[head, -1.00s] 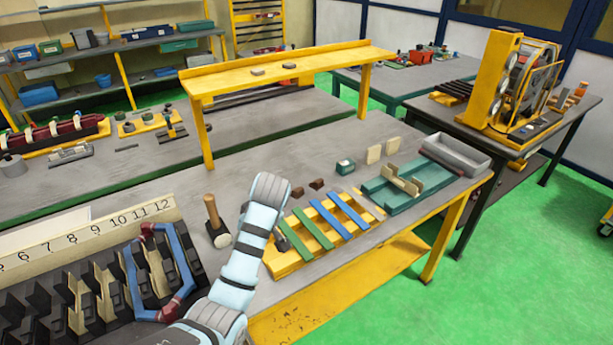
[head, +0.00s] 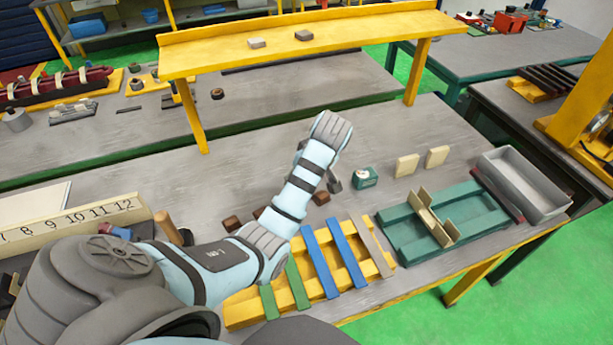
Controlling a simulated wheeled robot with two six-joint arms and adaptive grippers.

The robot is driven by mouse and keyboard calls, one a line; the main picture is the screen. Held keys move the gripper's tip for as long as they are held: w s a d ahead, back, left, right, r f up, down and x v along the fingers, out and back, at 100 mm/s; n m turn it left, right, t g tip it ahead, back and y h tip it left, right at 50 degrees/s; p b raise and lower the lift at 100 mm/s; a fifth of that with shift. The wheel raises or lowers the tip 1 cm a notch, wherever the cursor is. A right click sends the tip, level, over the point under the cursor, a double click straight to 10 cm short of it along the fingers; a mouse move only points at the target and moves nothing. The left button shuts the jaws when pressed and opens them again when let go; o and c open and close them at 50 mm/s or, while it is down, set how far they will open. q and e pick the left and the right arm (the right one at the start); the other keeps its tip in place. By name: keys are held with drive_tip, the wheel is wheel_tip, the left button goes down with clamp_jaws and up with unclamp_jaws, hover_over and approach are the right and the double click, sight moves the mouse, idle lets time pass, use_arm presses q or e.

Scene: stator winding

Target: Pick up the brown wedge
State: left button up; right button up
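A yellow rack (head: 235,312) on the near workbench carries green, blue and brown strips lying across it. The brown wedge (head: 371,246) looks like the tan-brown strip at the rack's right end, beside a blue strip (head: 347,254). My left arm comes in from the left and bends over the bench. The small part of my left gripper (head: 334,184) that shows is beyond the rack, up and left of the brown wedge and apart from it. The forearm hides most of this gripper, so its opening cannot be told. My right gripper is not in view.
Small dark brown blocks (head: 231,223) lie behind the rack. A green-and-white box (head: 364,177) and two beige blocks (head: 407,165) stand further back. A green fixture (head: 480,213) and a grey tray (head: 525,185) are to the right. A yellow shelf (head: 310,38) spans the back.

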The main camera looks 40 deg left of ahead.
use_arm(q)
drive_tip(key=x, duration=0.4)
drive_tip(key=b+x, duration=0.1)
drive_tip(key=x, duration=0.3)
drive_tip(key=b+x, duration=0.1)
drive_tip(key=x, duration=0.4)
drive_tip(key=shift+s+d+f, duration=0.15)
drive_tip(key=shift+s, duration=0.15)
drive_tip(key=shift+f, duration=0.3)
drive_tip(key=shift+s+r, duration=0.15)
drive_tip(key=shift+s, duration=0.05)
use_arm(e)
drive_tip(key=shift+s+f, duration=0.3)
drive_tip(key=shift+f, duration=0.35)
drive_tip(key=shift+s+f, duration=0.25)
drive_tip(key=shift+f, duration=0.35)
use_arm(q)
drive_tip(key=c, duration=0.3)
clamp_jaws()
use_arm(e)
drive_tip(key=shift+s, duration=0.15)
